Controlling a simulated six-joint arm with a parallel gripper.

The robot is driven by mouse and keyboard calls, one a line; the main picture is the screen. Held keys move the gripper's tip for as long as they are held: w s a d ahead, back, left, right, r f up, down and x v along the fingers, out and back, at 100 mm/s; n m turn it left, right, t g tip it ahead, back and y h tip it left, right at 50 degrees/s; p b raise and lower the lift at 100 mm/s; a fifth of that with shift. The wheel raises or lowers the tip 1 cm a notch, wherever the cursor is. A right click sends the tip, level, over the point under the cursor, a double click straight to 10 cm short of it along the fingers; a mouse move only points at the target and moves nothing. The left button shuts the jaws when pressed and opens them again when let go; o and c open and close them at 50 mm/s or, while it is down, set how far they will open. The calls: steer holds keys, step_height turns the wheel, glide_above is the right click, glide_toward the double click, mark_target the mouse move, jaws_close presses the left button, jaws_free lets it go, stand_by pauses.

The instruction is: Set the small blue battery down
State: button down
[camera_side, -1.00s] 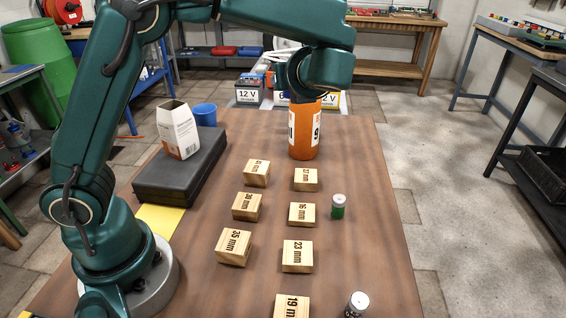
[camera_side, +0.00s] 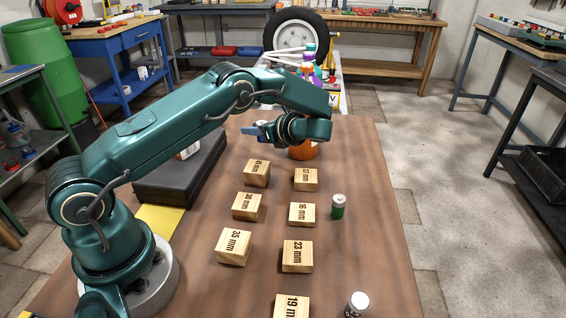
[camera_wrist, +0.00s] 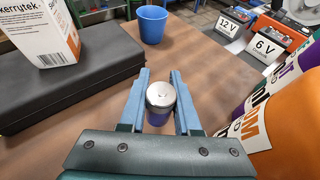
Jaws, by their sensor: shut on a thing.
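The small blue battery (camera_wrist: 159,102) has a silver top and a blue body. In the wrist view it stands end-on between the two fingers of my gripper (camera_wrist: 161,84), which is shut on it. In the side view my gripper (camera_side: 256,129) is near the far end of the brown table (camera_side: 370,235), pointing left, beside the orange canister (camera_side: 303,151). The battery cannot be made out clearly there. I cannot tell whether its lower end touches the table or hangs above it.
A black case (camera_side: 180,172) with a white carton (camera_wrist: 40,30) on it lies left of my gripper. A blue cup (camera_wrist: 152,24) stands beyond. Several wooden blocks (camera_side: 298,256), a green battery (camera_side: 338,207) and a white-topped battery (camera_side: 357,303) stand nearer.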

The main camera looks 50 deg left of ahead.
mark_target(257, 157)
steer(key=shift+f, duration=2.35)
steer(key=shift+f, duration=0.6)
steer(key=c, duration=0.6)
jaws_free()
steer(key=shift+f, duration=0.1)
